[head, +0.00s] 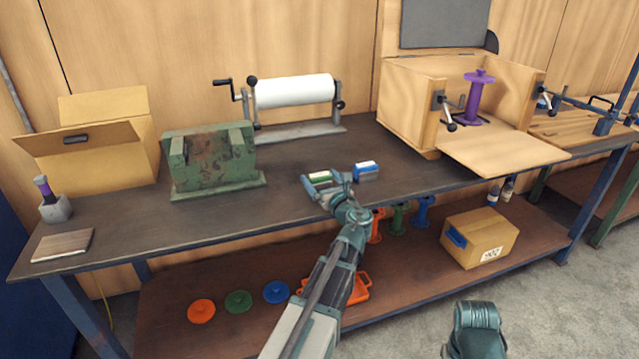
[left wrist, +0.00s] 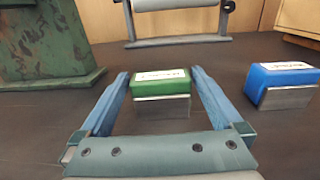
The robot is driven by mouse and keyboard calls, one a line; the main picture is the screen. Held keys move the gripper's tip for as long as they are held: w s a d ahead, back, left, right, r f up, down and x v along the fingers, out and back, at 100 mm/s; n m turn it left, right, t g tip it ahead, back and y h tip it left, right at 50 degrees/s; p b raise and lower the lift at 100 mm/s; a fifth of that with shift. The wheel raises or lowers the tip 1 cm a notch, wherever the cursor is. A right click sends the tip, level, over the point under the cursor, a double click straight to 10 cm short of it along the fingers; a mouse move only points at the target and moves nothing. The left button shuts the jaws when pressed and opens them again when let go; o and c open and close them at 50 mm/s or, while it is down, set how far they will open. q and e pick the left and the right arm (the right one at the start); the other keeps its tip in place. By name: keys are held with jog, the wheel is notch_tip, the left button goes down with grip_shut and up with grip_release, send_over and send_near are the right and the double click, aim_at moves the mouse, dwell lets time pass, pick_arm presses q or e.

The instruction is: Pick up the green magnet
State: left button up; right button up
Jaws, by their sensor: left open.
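The green magnet (head: 320,176) lies on the dark workbench top, near its front edge. In the left wrist view the green magnet (left wrist: 162,82) has a green top with a white label and a metal lower part. My left gripper (head: 326,183) is open, with one finger on each side of it. In the left wrist view the left gripper (left wrist: 160,88) shows gaps between both fingers and the magnet. The fingers partly hide it in the head view. My right gripper's fingers do not show.
A blue magnet (head: 366,170) lies just right of the left gripper, and also shows in the left wrist view (left wrist: 284,82). A green metal block (head: 210,158) stands to the left. A paper roll (head: 294,91) stands behind. An open wooden box (head: 410,107) stands at the back right.

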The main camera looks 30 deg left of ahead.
pick_arm(q)
jog(key=shift+w+a, duration=0.4)
jog(key=shift+a, duration=0.1)
grip_shut()
jog(key=shift+r, duration=0.1)
